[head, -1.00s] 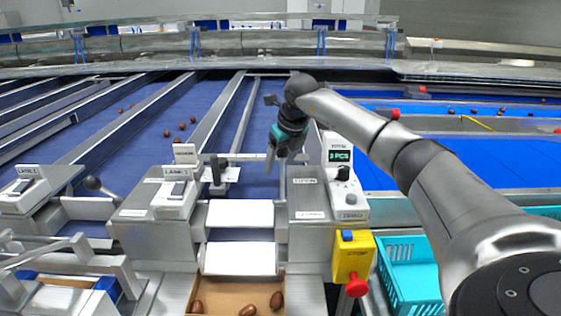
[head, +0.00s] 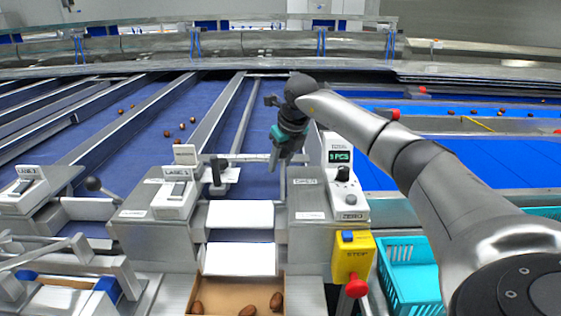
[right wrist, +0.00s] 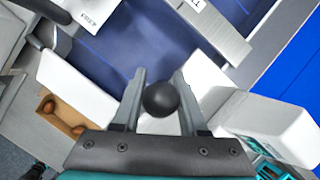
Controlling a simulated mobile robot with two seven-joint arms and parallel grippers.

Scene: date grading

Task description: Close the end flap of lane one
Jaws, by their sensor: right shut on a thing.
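My right gripper (head: 272,163) is at the front end of lane one (head: 259,184), the blue lane beside the LANE 1 box (head: 176,190). In the right wrist view its two fingers are shut on a black ball knob (right wrist: 160,98). The knob is hidden by the gripper in the head view. A grey crossbar (head: 240,157) spans the lane near the fingers. White chute panels (head: 240,215) slope down in front of the lane end. I cannot make out the flap itself or how it is set. My left gripper is not in view.
A cardboard box (head: 225,297) with a few dates is below the chute. A counter display (head: 340,157), a yellow stop-button box (head: 352,256) and a teal basket (head: 412,272) are at the right. A neighbouring lane's black knob (head: 92,184) is at the left.

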